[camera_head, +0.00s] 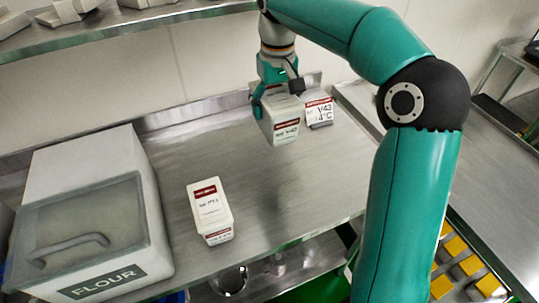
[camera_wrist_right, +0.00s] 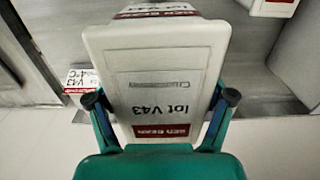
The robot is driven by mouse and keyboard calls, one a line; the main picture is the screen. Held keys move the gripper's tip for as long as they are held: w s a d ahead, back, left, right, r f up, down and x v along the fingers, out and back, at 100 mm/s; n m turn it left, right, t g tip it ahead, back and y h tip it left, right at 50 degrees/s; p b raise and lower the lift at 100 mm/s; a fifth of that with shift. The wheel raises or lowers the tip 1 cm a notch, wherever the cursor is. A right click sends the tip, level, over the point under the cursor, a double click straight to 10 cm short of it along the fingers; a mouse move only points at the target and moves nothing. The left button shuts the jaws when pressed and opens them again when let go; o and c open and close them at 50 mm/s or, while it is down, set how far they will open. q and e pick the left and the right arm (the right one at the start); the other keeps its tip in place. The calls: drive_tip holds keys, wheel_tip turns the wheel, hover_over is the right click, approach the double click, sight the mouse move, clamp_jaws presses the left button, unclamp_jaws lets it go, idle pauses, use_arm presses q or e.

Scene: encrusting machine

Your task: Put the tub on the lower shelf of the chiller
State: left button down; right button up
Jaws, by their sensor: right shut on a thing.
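My right gripper (camera_head: 277,97) is shut on a white tub (camera_head: 284,131) with a red-banded label, over the back of the steel bench. In the right wrist view my right gripper (camera_wrist_right: 160,98) has one finger on each side of this tub (camera_wrist_right: 155,65), whose label reads "lot V43". I cannot tell whether its bottom touches the bench. A second white tub (camera_head: 209,208) with a red label stands on the bench nearer the front; its lot text is unclear. My left gripper is out of view. No chiller can be made out.
A card (camera_head: 319,112) reading "V43 4°C" stands just right of the held tub, also at left in the wrist view (camera_wrist_right: 81,80). A flour bin (camera_head: 88,215) stands at left. A shelf (camera_head: 130,25) hangs above. Yellow blocks (camera_head: 456,248) lie lower right. The bench middle is clear.

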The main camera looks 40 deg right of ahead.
wheel_tip(320, 180, down, 18)
drive_tip(key=shift+r, duration=0.15)
idle(0.4)
drive_tip(key=o, duration=1.7)
drive_tip(key=shift+a, duration=0.1)
